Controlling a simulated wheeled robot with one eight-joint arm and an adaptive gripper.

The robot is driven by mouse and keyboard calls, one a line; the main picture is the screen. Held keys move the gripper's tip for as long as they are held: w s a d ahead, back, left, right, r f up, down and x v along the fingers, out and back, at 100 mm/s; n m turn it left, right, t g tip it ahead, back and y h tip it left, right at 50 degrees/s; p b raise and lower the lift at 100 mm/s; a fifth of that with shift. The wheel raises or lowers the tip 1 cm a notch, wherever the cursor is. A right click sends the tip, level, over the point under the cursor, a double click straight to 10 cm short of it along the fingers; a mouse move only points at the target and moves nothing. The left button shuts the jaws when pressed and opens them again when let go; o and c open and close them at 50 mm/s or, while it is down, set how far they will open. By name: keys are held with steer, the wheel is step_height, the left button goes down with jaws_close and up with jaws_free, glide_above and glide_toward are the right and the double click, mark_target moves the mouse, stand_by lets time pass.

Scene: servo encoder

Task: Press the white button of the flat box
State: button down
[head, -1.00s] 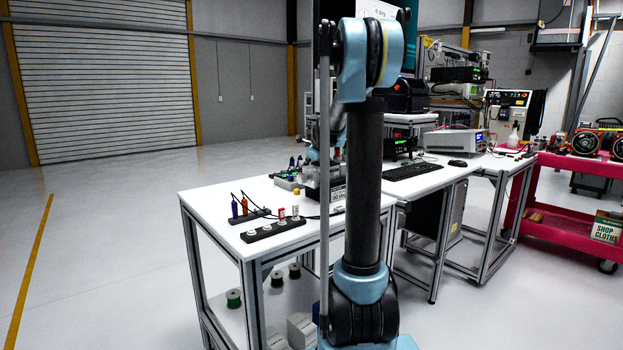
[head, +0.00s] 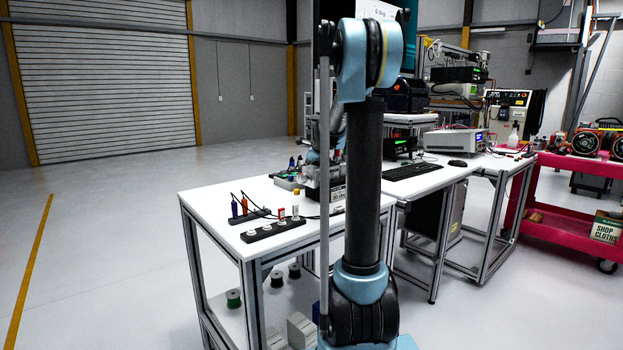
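A flat box with a white button cannot be made out for certain; my arm hides part of the table. A low black strip (head: 273,230) with several round white tops lies near the front edge of the white table. My upright arm link fills the middle of the head view. A small light-blue part of my far arm shows just left of it, above the table. My gripper is behind the arm there, too small and covered to read its fingers or any contact.
The white table (head: 208,203) also holds blue and orange upright items, red- and yellow-topped vials (head: 295,203), and a cluster of small bottles (head: 290,176). A keyboard (head: 412,172) lies on the bench to the right. A red cart (head: 560,165) stands far right. The floor at left is clear.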

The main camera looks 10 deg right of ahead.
steer(key=shift+f, duration=0.4)
stand_by(0.6)
steer(key=shift+r, duration=0.85)
steer(key=shift+r, duration=2.5)
